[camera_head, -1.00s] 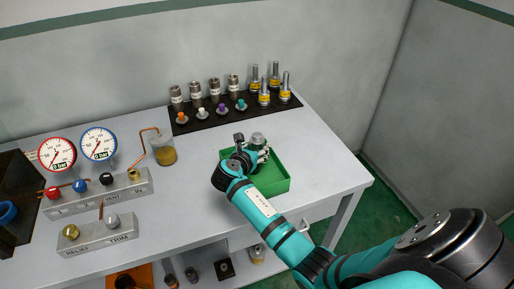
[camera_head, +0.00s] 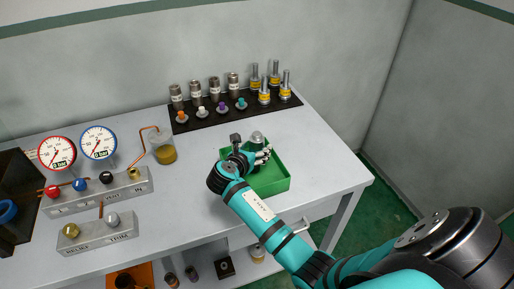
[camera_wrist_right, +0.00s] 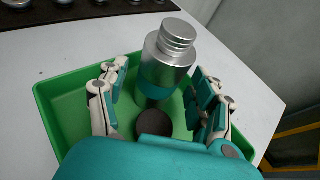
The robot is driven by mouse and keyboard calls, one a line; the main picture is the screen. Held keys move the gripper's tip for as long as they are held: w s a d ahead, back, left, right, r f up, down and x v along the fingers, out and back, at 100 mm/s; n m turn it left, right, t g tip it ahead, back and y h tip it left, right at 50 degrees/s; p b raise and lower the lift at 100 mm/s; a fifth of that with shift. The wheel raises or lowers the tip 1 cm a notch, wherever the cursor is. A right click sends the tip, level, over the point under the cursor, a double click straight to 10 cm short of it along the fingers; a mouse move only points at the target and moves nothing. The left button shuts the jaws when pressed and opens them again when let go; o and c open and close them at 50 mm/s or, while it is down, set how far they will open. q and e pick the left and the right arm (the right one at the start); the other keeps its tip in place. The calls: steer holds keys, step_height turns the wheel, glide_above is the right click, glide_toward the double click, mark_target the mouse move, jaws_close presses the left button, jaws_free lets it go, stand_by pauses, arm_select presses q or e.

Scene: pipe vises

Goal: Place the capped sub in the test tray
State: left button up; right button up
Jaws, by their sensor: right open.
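The capped sub (camera_wrist_right: 167,62) is a silver cylinder with a narrower ridged top. It appears to stand upright in the green test tray (camera_wrist_right: 68,92). In the head view the sub (camera_head: 257,136) shows above my fingers at the back of the tray (camera_head: 272,188). My right gripper (camera_wrist_right: 157,98) is open, with its fingers on either side of the sub's lower part and gaps beside it. The gripper (camera_head: 258,156) also shows over the tray in the head view. The sub's base is partly hidden. My left gripper is not in view.
A black mat (camera_head: 210,122) behind holds several grey cylinders, coloured caps and yellow-banded parts. A beaker (camera_head: 164,148) of amber liquid, two gauges (camera_head: 98,143) and valve blocks (camera_head: 98,192) stand to the left. The bench right of the tray is clear.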

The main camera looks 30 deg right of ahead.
steer(key=v, duration=1)
steer(key=shift+b, duration=0.3)
